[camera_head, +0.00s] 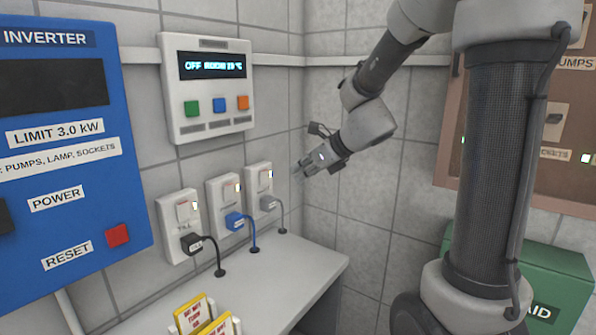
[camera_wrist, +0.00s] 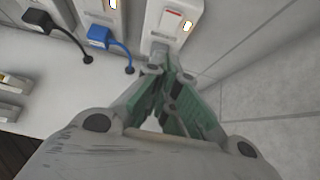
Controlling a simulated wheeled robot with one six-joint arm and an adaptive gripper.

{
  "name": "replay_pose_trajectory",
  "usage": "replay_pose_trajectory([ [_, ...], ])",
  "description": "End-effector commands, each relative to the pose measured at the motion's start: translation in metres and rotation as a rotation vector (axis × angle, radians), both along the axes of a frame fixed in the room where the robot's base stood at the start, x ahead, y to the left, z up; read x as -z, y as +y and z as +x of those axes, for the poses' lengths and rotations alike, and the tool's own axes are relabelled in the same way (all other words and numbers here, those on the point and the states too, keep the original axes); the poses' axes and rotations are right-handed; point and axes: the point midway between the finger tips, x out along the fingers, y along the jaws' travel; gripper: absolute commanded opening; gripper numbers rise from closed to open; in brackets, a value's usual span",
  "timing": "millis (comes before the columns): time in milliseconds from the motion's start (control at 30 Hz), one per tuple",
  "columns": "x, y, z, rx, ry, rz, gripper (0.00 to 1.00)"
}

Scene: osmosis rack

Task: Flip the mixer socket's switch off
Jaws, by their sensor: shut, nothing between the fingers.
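Three white wall sockets stand in a row above the counter. The left socket (camera_head: 168,212) has a black plug (camera_head: 191,243), the middle socket (camera_head: 214,190) a blue plug (camera_head: 234,221), and the right socket (camera_head: 252,178) a grey plug (camera_head: 268,203). Each has a rocker switch and a small lit lamp; their labels are too small to read, so I cannot tell which is the mixer's. My gripper (camera_head: 300,172) is shut and empty, to the right of the right socket. In the wrist view its fingertips (camera_wrist: 170,68) are just below the right socket's switch (camera_wrist: 170,22); contact cannot be told.
A control panel (camera_head: 210,115) with three coloured buttons hangs above the sockets. A blue inverter box (camera_head: 75,225) is at the left. Yellow-edged signs (camera_head: 195,314) stand on the counter (camera_head: 275,290). A brown cabinet (camera_head: 520,180) and green case (camera_head: 560,275) are at the right.

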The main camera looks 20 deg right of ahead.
Motion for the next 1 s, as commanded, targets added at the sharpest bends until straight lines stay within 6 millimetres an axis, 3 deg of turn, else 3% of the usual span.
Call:
replay_pose_trajectory([
  [333, 0.047, 0.033, 0.048, -0.002, 0.003, -0.001, 0.0],
  [600, 0.039, 0.051, 0.076, -0.003, -0.001, -0.001, 0.0],
  [1000, 0.038, 0.053, 0.08, -0.001, 0.0, -0.001, 0.0],
])
